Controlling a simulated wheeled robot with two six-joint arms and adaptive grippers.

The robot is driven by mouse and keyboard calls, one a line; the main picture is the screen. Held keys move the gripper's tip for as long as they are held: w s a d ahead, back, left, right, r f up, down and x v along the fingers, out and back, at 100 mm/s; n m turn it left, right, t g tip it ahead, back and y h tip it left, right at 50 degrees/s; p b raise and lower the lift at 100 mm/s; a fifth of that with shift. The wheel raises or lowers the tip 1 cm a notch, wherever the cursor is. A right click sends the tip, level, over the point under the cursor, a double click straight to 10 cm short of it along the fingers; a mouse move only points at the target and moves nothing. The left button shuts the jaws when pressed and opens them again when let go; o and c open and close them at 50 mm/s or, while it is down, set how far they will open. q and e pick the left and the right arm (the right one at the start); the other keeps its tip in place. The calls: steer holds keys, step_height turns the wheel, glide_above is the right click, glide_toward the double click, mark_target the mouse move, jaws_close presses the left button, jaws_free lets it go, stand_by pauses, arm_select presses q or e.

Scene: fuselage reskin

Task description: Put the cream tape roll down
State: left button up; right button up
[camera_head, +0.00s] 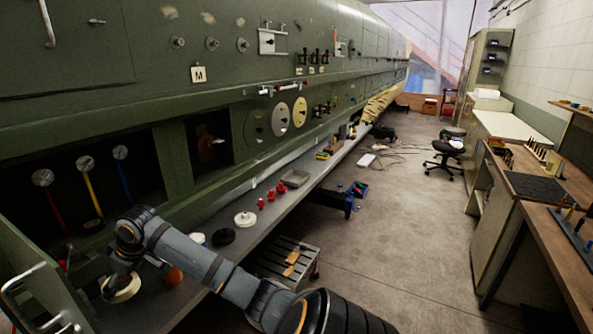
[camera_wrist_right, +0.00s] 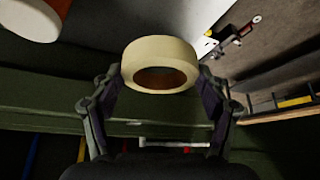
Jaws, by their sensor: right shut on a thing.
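The cream tape roll (camera_head: 121,292) is at the lower left of the head view, by the near end of the grey ledge (camera_head: 262,205). My right gripper (camera_head: 119,279) reaches it from above and is partly hidden by its own wrist. In the right wrist view the two fingers (camera_wrist_right: 160,75) press on opposite sides of the roll (camera_wrist_right: 152,50), whose brown-orange inside shows. I cannot tell whether the roll touches the surface below. My left gripper is in neither view.
An orange round thing (camera_head: 173,276) sits close to the roll. Along the ledge are a black disc (camera_head: 224,236), a white disc (camera_head: 245,218), several red pieces (camera_head: 270,195) and a grey tray (camera_head: 295,178). The green fuselage wall (camera_head: 60,130) rises behind.

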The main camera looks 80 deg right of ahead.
steer(key=p, duration=0.2)
glide_above(133, 314)
steer(key=s, duration=0.2)
steer(key=f, duration=0.6)
steer(key=shift+w+d+f, duration=0.1)
steer(key=shift+w+d, duration=0.05)
steer(key=shift+w, duration=0.1)
steer(key=shift+f, duration=0.5)
step_height(133, 314, down, 2)
steer(key=shift+f, duration=0.25)
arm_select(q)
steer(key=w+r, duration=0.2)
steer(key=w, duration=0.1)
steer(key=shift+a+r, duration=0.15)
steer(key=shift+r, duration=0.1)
arm_select(e)
steer(key=shift+f, duration=0.25)
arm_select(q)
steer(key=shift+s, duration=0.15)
arm_select(e)
steer(key=o, duration=1.1)
steer(key=shift+f, duration=0.15)
steer(key=shift+o, duration=0.2)
